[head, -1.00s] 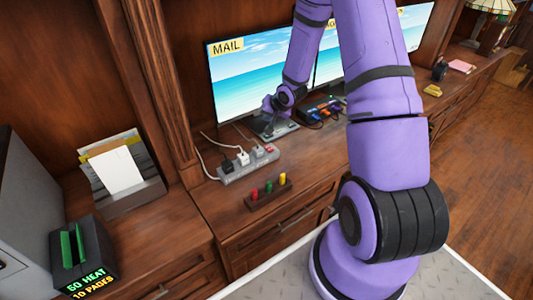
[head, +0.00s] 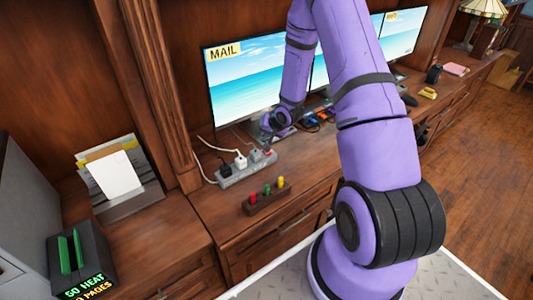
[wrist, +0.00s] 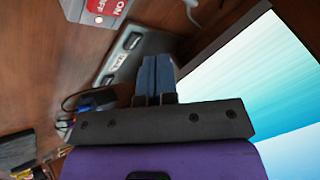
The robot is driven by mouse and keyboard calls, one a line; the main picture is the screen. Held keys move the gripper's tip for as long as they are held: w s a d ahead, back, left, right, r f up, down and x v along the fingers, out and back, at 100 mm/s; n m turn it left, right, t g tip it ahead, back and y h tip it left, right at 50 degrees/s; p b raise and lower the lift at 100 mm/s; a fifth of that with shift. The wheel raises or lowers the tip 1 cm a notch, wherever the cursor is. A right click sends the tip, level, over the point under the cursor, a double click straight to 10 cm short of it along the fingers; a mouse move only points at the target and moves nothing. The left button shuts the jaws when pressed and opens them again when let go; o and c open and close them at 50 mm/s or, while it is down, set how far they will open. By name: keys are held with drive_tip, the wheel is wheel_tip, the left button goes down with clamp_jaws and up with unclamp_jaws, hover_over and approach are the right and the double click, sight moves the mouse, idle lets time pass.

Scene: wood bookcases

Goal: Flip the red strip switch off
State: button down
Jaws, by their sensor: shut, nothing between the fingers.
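The grey power strip (head: 234,177) lies on the wooden desk in front of the left monitor. Its red switch (head: 268,152) is at its right end, small in the head view. In the wrist view the red switch (wrist: 106,7) shows at the top edge, marked ON, partly cut off by the frame. My gripper (wrist: 155,72) is shut and empty, its dark blue fingers close together, apart from the switch in that view. In the head view my gripper (head: 268,140) is by the strip's right end; its fingertips are too small to make out, and whether they touch cannot be told.
White and black plugs with cables sit in the strip. A wooden block (head: 267,200) with red, green and yellow pegs stands in front of it. The monitor (head: 245,85) is close behind my arm. A dark box (wrist: 127,50) lies beside the gripper.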

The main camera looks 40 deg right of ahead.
drive_tip(key=shift+s+f, duration=0.2)
drive_tip(key=shift+f, duration=1.05)
drive_tip(key=shift+s+f, duration=0.15)
drive_tip(key=shift+f, duration=1.1)
drive_tip(key=shift+f, duration=0.1)
drive_tip(key=shift+f, duration=0.35)
drive_tip(key=shift+s+f, duration=0.45)
drive_tip(key=shift+f, duration=0.05)
idle(1.2)
drive_tip(key=shift+w+a+r, duration=0.1)
drive_tip(key=shift+w+r, duration=0.1)
drive_tip(key=shift+r, duration=0.25)
drive_tip(key=shift+w+r, duration=0.1)
drive_tip(key=shift+r, duration=0.15)
drive_tip(key=shift+w+r, duration=0.2)
drive_tip(key=shift+r, duration=1)
drive_tip(key=shift+w+r, duration=0.2)
drive_tip(key=shift+r, duration=0.95)
